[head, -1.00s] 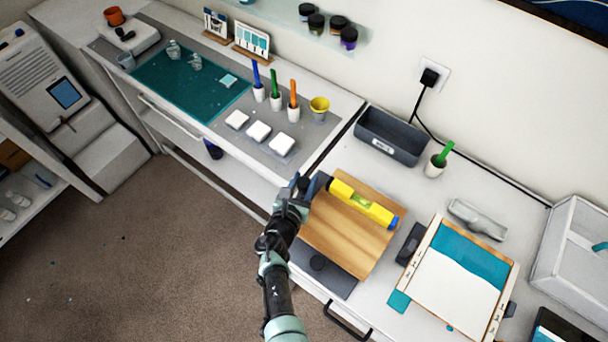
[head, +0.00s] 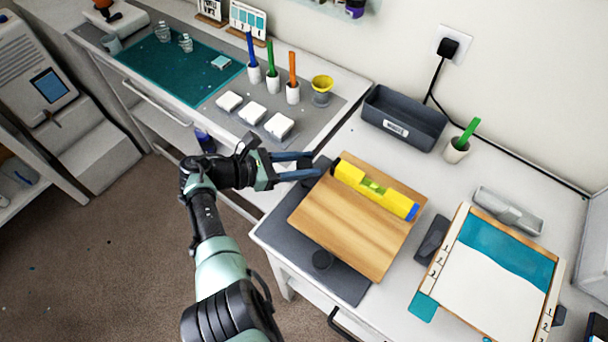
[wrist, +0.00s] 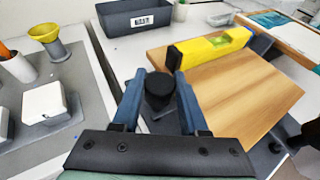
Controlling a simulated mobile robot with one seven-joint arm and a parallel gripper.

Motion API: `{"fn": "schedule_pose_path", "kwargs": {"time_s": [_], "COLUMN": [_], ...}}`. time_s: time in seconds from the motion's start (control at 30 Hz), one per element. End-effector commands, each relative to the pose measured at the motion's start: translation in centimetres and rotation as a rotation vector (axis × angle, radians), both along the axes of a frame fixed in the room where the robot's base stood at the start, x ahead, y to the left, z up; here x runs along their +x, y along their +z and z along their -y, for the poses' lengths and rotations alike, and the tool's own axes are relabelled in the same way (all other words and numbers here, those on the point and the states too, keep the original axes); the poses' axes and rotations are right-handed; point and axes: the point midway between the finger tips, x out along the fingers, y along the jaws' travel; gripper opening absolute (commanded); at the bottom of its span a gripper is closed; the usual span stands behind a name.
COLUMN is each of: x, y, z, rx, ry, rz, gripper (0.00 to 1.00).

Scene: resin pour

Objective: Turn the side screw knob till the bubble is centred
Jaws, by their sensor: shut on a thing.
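A wooden board (head: 350,222) lies on a dark grey base plate (head: 275,238). A yellow spirit level (head: 405,205) lies along the board's far edge; it also shows in the wrist view (wrist: 194,53). Its green vial (head: 373,187) is visible, but the bubble is too small to place. The black side screw knob (wrist: 160,92) stands just left of the board, between my gripper's blue fingers in the wrist view. My gripper (head: 314,168) reaches in from the left and is shut on this knob. A second black knob (head: 322,260) is at the board's front edge.
A dark grey bin (head: 405,122) and a white cup with a green stick (head: 456,150) stand behind the board. A framed screen with teal resin (head: 495,290) lies to the right. White blocks (head: 280,126) and a yellow funnel cup (head: 322,84) sit on the left bench.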

Motion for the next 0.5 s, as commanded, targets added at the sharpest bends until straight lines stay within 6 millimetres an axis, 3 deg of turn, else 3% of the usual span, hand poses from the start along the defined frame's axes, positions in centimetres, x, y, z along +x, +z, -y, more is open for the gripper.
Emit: {"fn": "schedule_pose_path", "kwargs": {"time_s": [0.03,0.5], "x": [0.25,0.15], "y": [-0.9,-0.58], "z": [-0.08,0.02], "rx": [0.003,0.003], "ry": [-0.027,-0.23], "rz": [0.005,0.008], "gripper": [0.0,0.0]}}
